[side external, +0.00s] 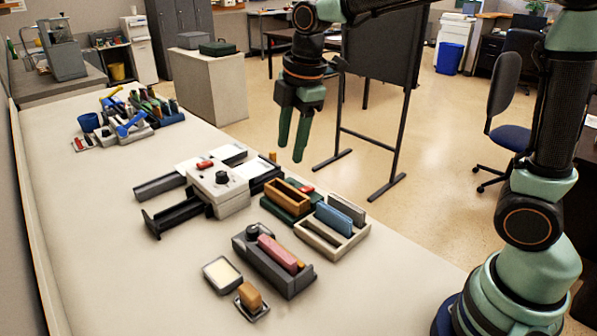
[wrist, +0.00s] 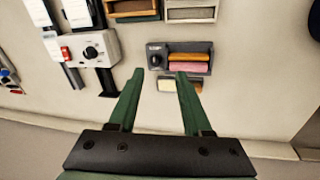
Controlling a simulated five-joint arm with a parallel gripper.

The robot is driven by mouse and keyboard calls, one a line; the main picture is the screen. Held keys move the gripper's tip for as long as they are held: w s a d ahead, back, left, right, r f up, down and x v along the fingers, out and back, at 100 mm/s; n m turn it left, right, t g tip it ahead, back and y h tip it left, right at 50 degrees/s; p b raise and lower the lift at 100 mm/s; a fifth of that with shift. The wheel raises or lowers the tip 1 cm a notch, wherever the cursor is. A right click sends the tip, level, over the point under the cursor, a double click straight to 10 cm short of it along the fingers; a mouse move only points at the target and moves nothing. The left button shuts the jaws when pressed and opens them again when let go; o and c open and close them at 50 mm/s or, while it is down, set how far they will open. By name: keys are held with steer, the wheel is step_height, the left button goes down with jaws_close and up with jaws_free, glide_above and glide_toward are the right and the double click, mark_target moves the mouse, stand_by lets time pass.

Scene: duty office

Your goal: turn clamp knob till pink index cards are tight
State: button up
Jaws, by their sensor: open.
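A dark grey clamp holder (side external: 285,281) sits toward the near side of the pale counter, with a black round knob (side external: 252,231) at its far-left end. Pink index cards (side external: 277,252) stand in its slot; I cannot tell how firmly they are held. In the wrist view the clamp shows beyond my fingertips, with its knob (wrist: 156,60) at left and the pink cards (wrist: 188,67) beside an orange strip. My gripper (side external: 290,152) is open and empty, pointing down high above the counter. Its fingers (wrist: 160,74) are spread in the wrist view.
A white device with another black knob (side external: 221,177) stands behind the clamp. A white-topped pad (side external: 222,274) and a small brown-topped stamp (side external: 250,296) lie in front.

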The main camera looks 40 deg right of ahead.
mark_target(252, 228)
steer(key=w+a+f+n+g, duration=0.2)
steer(key=w+a+f+n, duration=0.5)
steer(key=n, duration=0.4)
steer(key=f, duration=1.3)
steer(key=shift+s+d+f, duration=0.1)
steer(key=shift+s+d, duration=0.25)
jaws_close()
